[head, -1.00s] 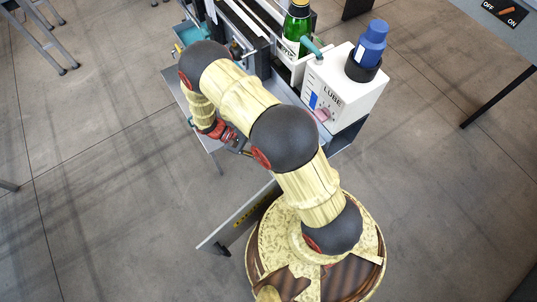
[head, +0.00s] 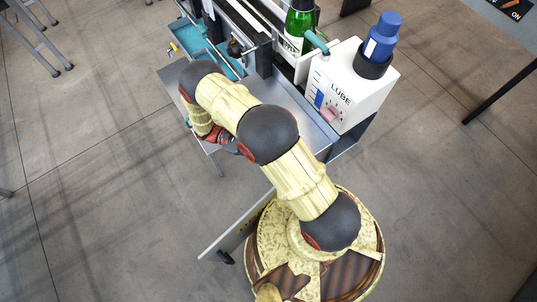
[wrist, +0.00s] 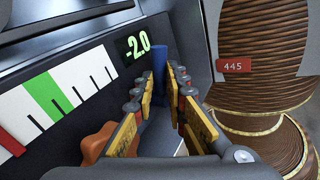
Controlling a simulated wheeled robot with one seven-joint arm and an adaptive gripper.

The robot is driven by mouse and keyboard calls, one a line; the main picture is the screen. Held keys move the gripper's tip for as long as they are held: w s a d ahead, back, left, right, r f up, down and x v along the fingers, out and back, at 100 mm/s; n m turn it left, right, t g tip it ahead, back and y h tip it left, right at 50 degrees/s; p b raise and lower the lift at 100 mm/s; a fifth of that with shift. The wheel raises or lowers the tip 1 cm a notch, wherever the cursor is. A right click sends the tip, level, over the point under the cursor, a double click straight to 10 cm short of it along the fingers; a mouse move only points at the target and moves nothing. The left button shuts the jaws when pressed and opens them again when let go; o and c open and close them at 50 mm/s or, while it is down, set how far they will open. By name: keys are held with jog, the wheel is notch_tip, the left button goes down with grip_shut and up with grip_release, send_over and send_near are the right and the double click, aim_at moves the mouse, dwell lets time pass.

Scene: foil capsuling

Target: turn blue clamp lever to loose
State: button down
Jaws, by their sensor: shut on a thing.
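The blue clamp lever (wrist: 160,60) stands upright in the wrist view, beside the dark panel. My gripper (wrist: 162,82) has its yellow-padded fingers on either side of the lever and is shut on it. The lower part of the lever is hidden between the fingers. In the head view my arm covers the lever, and only red parts near my wrist show.
In the wrist view, a red, white and green scale (wrist: 48,98) with a green -2.0 readout (wrist: 138,45) is left of the lever. An orange knob (wrist: 95,142) sits close to the left finger. In the head view, a white LUBE box (head: 345,85) and a green bottle (head: 297,28) stand at the back right.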

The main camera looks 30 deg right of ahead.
jog(key=c, duration=2.1)
grip_release()
jog(key=shift+o, duration=0.2)
jog(key=shift+w, duration=0.1)
jog(key=v, duration=1.2)
jog(key=shift+f, duration=0.15)
